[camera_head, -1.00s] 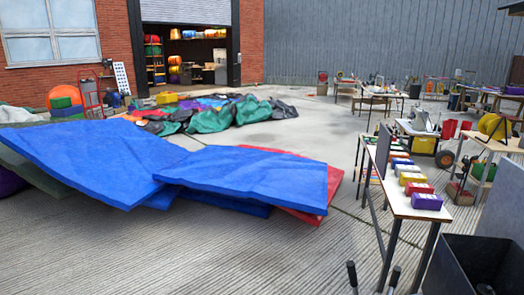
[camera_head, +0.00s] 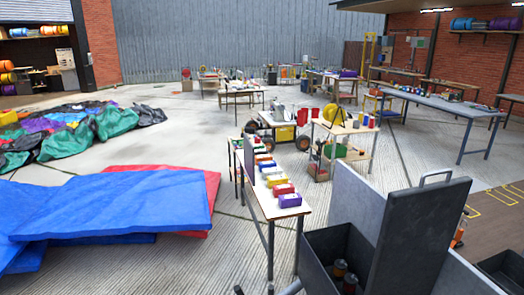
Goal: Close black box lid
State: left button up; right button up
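A black box (camera_head: 311,247) stands open at the lower right of the head view, its lower part cut off by the frame's bottom edge. Its dark lid (camera_head: 420,238) stands raised, nearly upright, along the box's right side. A light grey handle (camera_head: 436,176) sits at the lid's top edge. Inside the box are brownish cylinders (camera_head: 340,268).
A grey panel (camera_head: 350,198) rises behind the box. A narrow table (camera_head: 268,205) with colored boxes stands to its left. Blue mats (camera_head: 120,205) lie at the far left. Open concrete floor lies between the mats and table. A long workbench (camera_head: 440,103) is at the back right.

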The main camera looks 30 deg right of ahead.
aim_at(419, 224)
jog(key=l+z, duration=0.15)
jog(key=z, duration=1.8)
